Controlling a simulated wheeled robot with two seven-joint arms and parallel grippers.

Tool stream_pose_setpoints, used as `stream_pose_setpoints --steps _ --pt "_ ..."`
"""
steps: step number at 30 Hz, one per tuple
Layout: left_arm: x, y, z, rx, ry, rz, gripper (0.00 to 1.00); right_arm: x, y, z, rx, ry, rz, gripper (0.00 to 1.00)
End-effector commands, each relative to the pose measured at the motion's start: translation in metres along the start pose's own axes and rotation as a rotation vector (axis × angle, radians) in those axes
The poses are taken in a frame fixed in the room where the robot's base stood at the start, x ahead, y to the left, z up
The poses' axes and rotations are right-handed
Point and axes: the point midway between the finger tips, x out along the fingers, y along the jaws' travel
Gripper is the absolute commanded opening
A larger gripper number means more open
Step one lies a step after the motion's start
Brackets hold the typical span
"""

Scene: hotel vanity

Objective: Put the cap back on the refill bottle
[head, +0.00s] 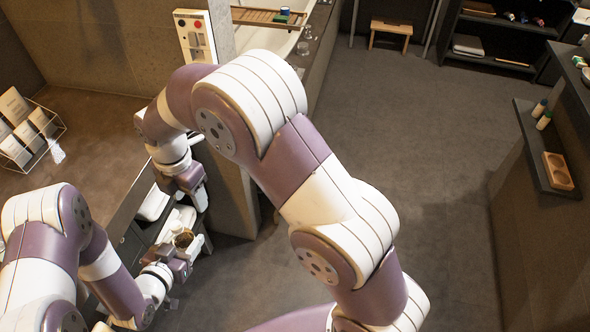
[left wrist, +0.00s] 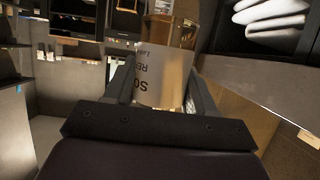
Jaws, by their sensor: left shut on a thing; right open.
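The refill bottle (left wrist: 160,78) has a pale label with dark print that appears upside down in the left wrist view. It is between the fingers of my left gripper (left wrist: 155,92). In the head view my left gripper (head: 191,246) is the lower one, shut on the bottle, whose brown round top (head: 183,239) shows near the vanity's edge. My right gripper (head: 197,196) is open just above it in the picture, apart from the bottle. A small white piece (head: 176,226) lies between the two grippers; I cannot tell whether it is the cap.
The dark vanity counter (head: 122,222) with white items (head: 153,203) lies beside the grippers. A wire rack with cards (head: 30,135) stands at far left. A bathtub with a wooden tray (head: 268,17) is behind. The floor (head: 420,150) at right is clear.

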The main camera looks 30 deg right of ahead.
Motion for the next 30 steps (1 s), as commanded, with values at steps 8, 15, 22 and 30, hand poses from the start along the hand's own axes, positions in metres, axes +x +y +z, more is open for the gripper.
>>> stream_pose_setpoints --steps 8,15,22,30 --pt "0.000 0.000 0.000 0.000 0.001 0.000 0.00 0.033 -0.018 0.043 0.528 -0.003 -0.003 0.56" --pt "0.000 0.000 0.000 0.000 0.001 0.000 0.00 0.060 -0.039 0.076 0.992 -0.005 -0.003 0.56" --pt "0.000 0.000 0.000 0.000 0.001 0.000 0.00 0.086 -0.063 0.105 1.441 -0.008 -0.004 0.56" --pt "0.000 0.000 0.000 0.000 0.001 0.000 0.00 0.116 -0.097 0.135 1.976 -0.011 -0.001 0.56"
